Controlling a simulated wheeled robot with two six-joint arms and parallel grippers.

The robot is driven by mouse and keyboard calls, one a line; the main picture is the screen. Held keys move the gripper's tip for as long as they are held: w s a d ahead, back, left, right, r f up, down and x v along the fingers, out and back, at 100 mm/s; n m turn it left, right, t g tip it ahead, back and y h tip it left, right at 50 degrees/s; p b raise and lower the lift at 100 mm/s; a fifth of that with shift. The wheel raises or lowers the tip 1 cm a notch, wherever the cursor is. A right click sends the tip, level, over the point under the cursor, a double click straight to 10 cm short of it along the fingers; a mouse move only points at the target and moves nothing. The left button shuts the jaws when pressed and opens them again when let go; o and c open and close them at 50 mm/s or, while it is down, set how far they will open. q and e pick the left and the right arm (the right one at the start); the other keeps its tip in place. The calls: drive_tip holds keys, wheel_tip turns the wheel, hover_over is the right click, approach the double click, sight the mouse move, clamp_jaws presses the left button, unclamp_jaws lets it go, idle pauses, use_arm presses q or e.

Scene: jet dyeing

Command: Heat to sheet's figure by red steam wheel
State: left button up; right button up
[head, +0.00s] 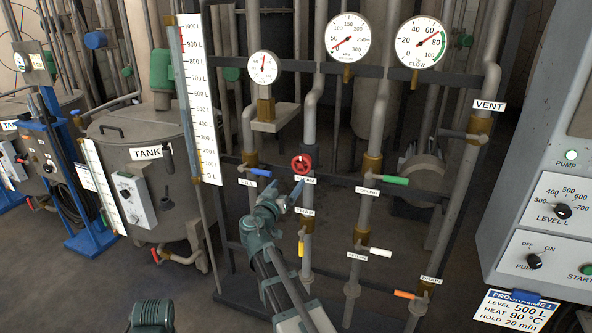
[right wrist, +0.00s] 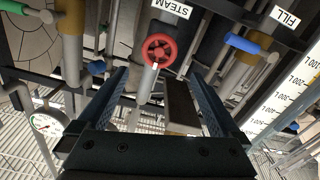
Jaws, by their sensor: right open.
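The red steam wheel (head: 302,164) sits on a vertical pipe above a STEAM label. In the right wrist view the red wheel (right wrist: 159,48) shows beyond my fingertips, roughly midway between them, with a pale mark at its lower rim. My right gripper (head: 284,192) is just below and left of the wheel, open and empty; its two dark fingers (right wrist: 157,76) are spread apart. The programme sheet (head: 515,310) reads level 500 L, heat 90 °C, hold 20 min. A small round dial (head: 264,67) has a near-upright red needle; its figures are too small to read. My left gripper is not visible.
The blue fill handle (head: 260,172) is left of the wheel; the green cooling handle (head: 395,180) is right. The yellow trap handle (head: 301,248) hangs below. A pressure dial (head: 347,38), flow dial (head: 420,42) and level scale (head: 198,100) stand above. The control panel (head: 550,215) is at right.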

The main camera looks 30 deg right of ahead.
sight(300, 167)
drive_tip(key=x, duration=1.3)
drive_tip(key=shift+w+d, duration=0.2)
drive_tip(key=shift+d, duration=0.15)
drive_tip(key=c, duration=1)
